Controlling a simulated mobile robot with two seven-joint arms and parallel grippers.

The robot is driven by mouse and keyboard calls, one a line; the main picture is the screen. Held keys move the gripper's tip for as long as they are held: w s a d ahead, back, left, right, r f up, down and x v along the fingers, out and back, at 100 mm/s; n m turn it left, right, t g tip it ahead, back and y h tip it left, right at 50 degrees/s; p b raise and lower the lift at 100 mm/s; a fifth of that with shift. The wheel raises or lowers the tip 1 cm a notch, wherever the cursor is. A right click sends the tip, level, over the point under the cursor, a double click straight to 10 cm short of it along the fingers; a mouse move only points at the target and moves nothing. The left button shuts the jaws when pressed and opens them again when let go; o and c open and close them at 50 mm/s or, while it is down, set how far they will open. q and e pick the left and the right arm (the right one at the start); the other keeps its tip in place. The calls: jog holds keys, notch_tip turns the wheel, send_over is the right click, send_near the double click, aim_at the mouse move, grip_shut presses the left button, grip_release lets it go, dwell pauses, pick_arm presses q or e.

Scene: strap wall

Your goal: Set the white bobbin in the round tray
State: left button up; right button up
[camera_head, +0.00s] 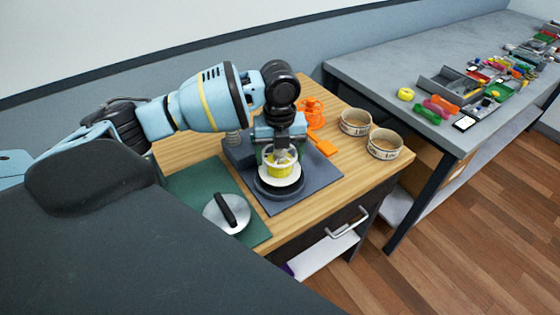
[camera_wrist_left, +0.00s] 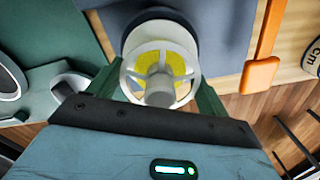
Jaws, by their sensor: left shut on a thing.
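The white bobbin (camera_head: 281,168), with yellow wound on it, is upright over a white disc on a dark round base (camera_head: 279,190). My left gripper (camera_head: 281,153) comes down from above and is shut on the bobbin's upper part. In the left wrist view its spoked white rim (camera_wrist_left: 159,68) sits between my green fingers. I cannot tell whether the bobbin touches the disc. Two round, pale-walled containers (camera_head: 354,122) (camera_head: 384,144) stand at the right of the wooden top; I cannot tell which thing is the round tray. My right gripper is not in view.
A silver disc with a black handle (camera_head: 228,212) lies on the green mat (camera_head: 196,180). Orange parts (camera_head: 312,112) lie behind the dark mat (camera_head: 322,182). A grey bench (camera_head: 375,75) with several small items stands at the right. Bare wood shows right of the dark mat.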

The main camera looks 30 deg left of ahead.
aim_at(280, 163)
pick_arm(q)
jog(key=shift+f, duration=1.35)
jog(key=shift+f, duration=0.2)
jog(key=o, duration=1)
jog(key=shift+s, duration=0.1)
jog(key=shift+o, duration=0.2)
notch_tip(280, 163, up, 12)
jog(key=shift+d+r+p, duration=0.1)
jog(key=shift+r+p, duration=0.1)
jog(key=shift+p, duration=0.15)
